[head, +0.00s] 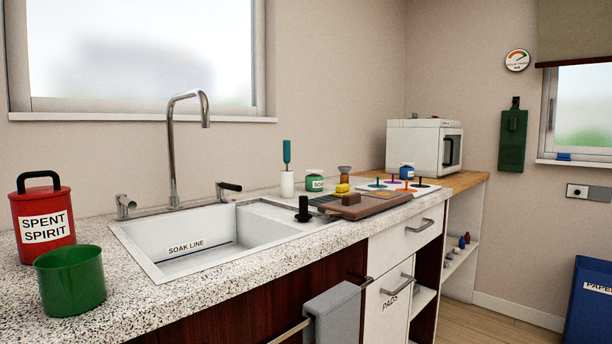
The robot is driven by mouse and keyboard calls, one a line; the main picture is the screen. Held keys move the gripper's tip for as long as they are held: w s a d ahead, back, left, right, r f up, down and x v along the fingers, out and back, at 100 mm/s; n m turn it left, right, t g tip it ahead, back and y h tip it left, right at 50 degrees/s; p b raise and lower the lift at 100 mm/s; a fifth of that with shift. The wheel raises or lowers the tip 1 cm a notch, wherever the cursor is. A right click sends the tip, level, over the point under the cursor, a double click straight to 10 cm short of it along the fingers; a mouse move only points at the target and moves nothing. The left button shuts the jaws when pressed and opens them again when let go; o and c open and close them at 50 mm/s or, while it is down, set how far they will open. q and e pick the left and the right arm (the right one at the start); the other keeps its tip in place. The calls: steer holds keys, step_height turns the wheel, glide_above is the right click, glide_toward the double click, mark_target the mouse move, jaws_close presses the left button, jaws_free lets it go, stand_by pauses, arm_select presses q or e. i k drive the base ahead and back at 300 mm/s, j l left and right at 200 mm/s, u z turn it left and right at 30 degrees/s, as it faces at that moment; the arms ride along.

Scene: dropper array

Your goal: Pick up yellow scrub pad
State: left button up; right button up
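A small yellow block (342,188), which looks like the yellow scrub pad, is on the counter to the right of the sink. It sits just behind a brown block (351,199) that hides part of its lower edge from this view. Neither of my grippers shows in the head view.
The sink (206,240) with its tall tap (172,150) is left of the pad. A green-labelled jar (315,182), a white holder (287,184) and a brown tray (385,205) stand close around the pad. A red can (42,225) and green pot (70,280) are at left.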

mark_target(342, 190)
steer(key=i+l, duration=0.15)
steer(key=u, duration=0.4)
steer(key=i+l+u, duration=0.1)
steer(key=l+u, duration=0.15)
steer(key=u, duration=0.2)
steer(key=l+u, duration=0.45)
steer(key=i+l+u, duration=0.1)
steer(key=u, duration=0.4)
steer(key=l, duration=0.1)
